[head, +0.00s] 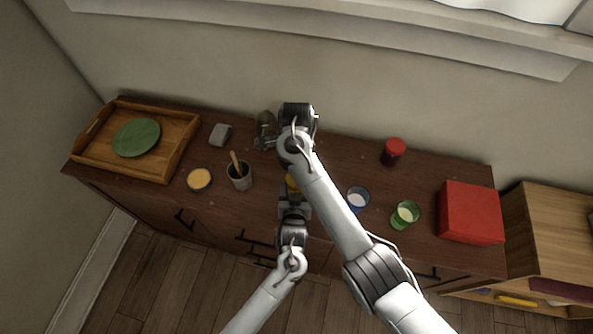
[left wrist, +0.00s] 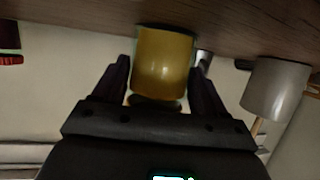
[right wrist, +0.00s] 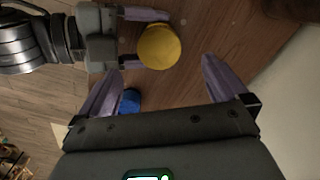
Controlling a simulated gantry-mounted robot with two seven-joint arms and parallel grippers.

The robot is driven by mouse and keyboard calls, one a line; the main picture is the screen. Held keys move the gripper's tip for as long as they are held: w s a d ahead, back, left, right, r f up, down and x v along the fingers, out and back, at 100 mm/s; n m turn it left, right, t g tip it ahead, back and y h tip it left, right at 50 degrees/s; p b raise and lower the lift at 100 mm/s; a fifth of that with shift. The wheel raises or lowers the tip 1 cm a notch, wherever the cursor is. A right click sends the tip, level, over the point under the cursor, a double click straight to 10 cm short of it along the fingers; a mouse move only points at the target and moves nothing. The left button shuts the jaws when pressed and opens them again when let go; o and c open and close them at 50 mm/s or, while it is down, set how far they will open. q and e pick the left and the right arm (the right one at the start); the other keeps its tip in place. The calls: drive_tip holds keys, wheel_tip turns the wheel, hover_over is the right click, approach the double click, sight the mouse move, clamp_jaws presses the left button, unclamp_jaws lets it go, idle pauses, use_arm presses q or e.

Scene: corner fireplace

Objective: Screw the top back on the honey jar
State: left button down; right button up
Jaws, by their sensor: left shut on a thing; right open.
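The honey jar is amber-yellow (head: 292,186); in the left wrist view (left wrist: 163,62) it stands between my left gripper's fingers. My left gripper (left wrist: 163,78) is shut on the jar's sides, low over the cabinet top. In the right wrist view the jar shows from above as a round yellow top (right wrist: 158,46), with left fingers on both sides. I cannot tell whether that top is a lid or honey. My right gripper (right wrist: 162,68) is open and empty; its fingers are apart from the jar. In the head view my right wrist hides its fingers. I cannot pick out a separate lid.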

use_arm(q)
drive_tip(key=shift+s+a+f, duration=0.1)
drive_tip(key=shift+s+f, duration=0.05)
drive_tip(key=shift+f, duration=0.15)
use_arm(e)
drive_tip(key=shift+w+r, duration=0.1)
drive_tip(key=shift+r, duration=2.65)
use_arm(q)
drive_tip(key=shift+c, duration=0.8)
unclamp_jaws()
drive_tip(key=shift+o, duration=0.8)
drive_tip(key=shift+r, duration=0.2)
drive_tip(key=shift+r, duration=0.1)
drive_tip(key=p+v, duration=0.2)
drive_tip(key=v, duration=0.8)
drive_tip(key=shift+s+r, duration=0.1)
drive_tip(key=shift+s, duration=0.2)
use_arm(e)
wheel_tip(320, 180, up, 2)
drive_tip(key=shift+f, duration=0.1)
